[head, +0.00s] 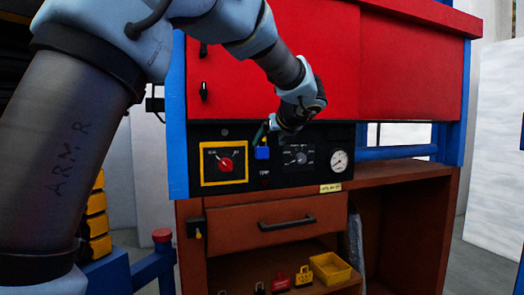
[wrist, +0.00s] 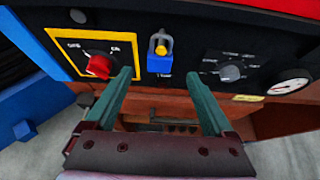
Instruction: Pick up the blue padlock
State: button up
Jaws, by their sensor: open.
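The blue padlock (wrist: 160,64) is on the black control panel, between the red switch and the grey dial. Its shackle surrounds a small yellow part above the blue body. In the head view the padlock (head: 262,153) shows just below my gripper (head: 270,127). In the wrist view my gripper (wrist: 158,75) is open, with its two green fingers apart. The padlock appears between and beyond the fingertips, and nothing is held. Whether the fingertips are level with it in depth, I cannot tell.
A red switch on a yellow plate (head: 224,163) is left of the padlock. A dial (head: 298,157) and gauge (head: 339,160) are to its right. Below are a drawer handle (head: 287,223) and a shelf with several padlocks and a yellow bin (head: 330,269). The red cabinet (head: 410,65) overhangs the panel.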

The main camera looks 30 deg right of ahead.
aim_at(261, 152)
jog(key=p+x, duration=0.2)
jog(key=x, duration=0.4)
jog(key=shift+w, duration=0.45)
jog(key=shift+r, duration=0.1)
grip_shut()
